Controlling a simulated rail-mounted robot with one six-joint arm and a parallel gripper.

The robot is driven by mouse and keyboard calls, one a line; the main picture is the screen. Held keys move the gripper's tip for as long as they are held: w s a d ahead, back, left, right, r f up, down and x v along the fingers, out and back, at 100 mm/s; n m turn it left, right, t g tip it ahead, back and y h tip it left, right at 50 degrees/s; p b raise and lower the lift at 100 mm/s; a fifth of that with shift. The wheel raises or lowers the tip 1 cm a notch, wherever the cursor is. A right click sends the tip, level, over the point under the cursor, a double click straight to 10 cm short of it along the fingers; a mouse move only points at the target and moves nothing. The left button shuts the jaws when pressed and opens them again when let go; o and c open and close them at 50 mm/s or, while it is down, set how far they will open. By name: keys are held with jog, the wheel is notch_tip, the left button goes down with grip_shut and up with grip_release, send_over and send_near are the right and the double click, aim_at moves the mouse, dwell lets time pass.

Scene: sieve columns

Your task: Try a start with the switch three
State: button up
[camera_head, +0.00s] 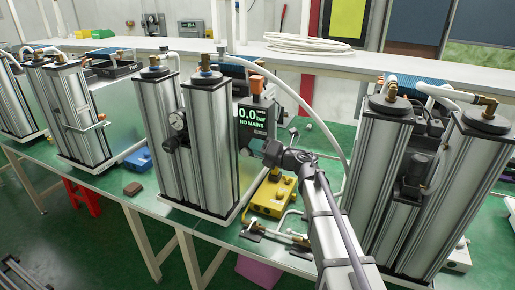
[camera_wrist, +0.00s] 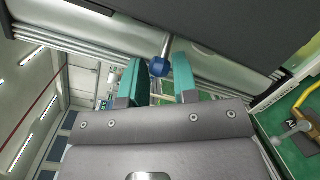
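My gripper (camera_wrist: 160,72) has two teal fingers standing apart in the wrist view, with nothing held between them. A blue knob (camera_wrist: 182,64) on a metal stem is just beyond the fingertips, nearer the right finger; I cannot tell whether they touch. In the head view my arm reaches up to the middle column pair (camera_head: 208,140), and the fingers cannot be made out. A display (camera_head: 254,124) there reads 0.0 bar, NO MAINS. An orange block (camera_head: 257,85) sits above it. No switch marked three can be made out.
A column pair (camera_head: 375,170) stands close on the right, another (camera_head: 70,115) on the left. A yellow box (camera_head: 273,194) and pipes lie on the green bench beside my arm. A white hose (camera_head: 318,122) arches behind my arm. A blue item (camera_head: 139,160) lies further left.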

jog(key=o, duration=0.4)
jog(key=shift+c, duration=0.2)
